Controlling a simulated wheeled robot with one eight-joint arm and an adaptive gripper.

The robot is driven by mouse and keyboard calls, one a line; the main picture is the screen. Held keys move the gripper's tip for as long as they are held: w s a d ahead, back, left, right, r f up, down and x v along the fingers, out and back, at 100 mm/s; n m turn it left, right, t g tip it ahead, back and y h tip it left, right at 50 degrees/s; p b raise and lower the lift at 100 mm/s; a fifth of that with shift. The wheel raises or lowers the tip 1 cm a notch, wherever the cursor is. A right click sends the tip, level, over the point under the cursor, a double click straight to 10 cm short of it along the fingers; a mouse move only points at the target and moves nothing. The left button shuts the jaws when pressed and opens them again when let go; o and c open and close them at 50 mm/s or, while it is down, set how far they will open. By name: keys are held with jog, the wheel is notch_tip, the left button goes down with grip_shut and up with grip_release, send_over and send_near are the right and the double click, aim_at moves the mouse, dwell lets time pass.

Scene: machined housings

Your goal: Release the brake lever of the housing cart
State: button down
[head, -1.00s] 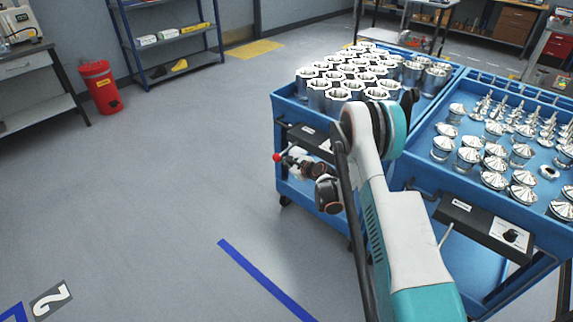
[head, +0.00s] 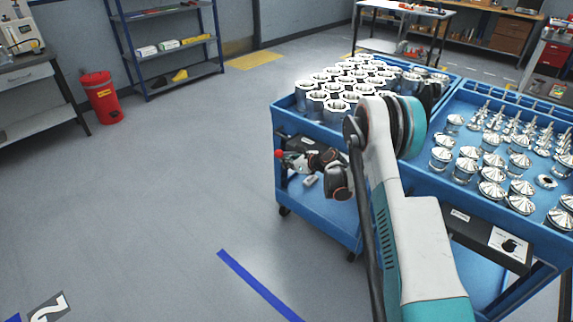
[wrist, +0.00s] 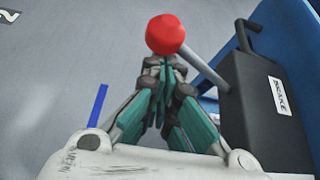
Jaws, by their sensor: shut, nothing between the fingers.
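The brake lever's red ball knob (wrist: 165,35) shows at the top of the wrist view, with its grey rod (wrist: 203,68) running down to the right to a dark box (wrist: 262,108) labelled BRAKE. My gripper (wrist: 162,66) is shut and its fingertips are right at the lower side of the knob; I cannot tell if they touch. In the head view the red knob (head: 279,154) sits at the left front of the housing cart (head: 330,212), with my gripper (head: 292,161) just right of it. My arm hides most of the brake box there.
The cart's top tray carries several machined housings (head: 335,105). A second blue cart (head: 475,265) with shiny cone-topped parts stands close on the right. A red bin (head: 101,98) and a shelf rack (head: 180,73) are at the back left. The floor left of the carts is clear.

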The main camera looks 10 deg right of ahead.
dwell(0.4)
notch_tip(320, 180, down, 4)
jog(key=b, duration=0.3)
jog(key=p+v, duration=0.3)
jog(key=v, duration=0.7)
jog(key=shift+s+d, duration=0.2)
jog(key=shift+d, duration=0.05)
jog(key=shift+r, duration=0.1)
